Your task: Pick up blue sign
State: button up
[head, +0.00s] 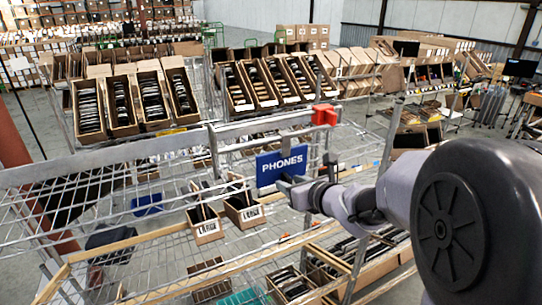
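The blue sign (281,165) is a flat rectangle with white letters reading PHONES. It appears upright in the middle of the head view, in front of the wire rack, below a metal rail. My gripper (290,182) is at the sign's lower right edge, overlapping it in the picture, with my arm reaching in from the right. The fingers are small and partly merged with the sign and wrist. I cannot tell whether they are shut on the sign or only beside it.
The wire rack (60,180) spreads to the left, with cartons (205,222) on lower shelves. Tilted cartons (90,108) fill the racks behind.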

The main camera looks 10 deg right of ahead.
jog(key=shift+w+a+f, duration=0.1)
jog(key=shift+w+a, duration=0.05)
jog(key=shift+w, duration=0.15)
jog(key=shift+s, duration=0.3)
jog(key=shift+c, duration=0.7)
jog(key=shift+s, duration=0.15)
jog(key=c, duration=0.3)
grip_shut()
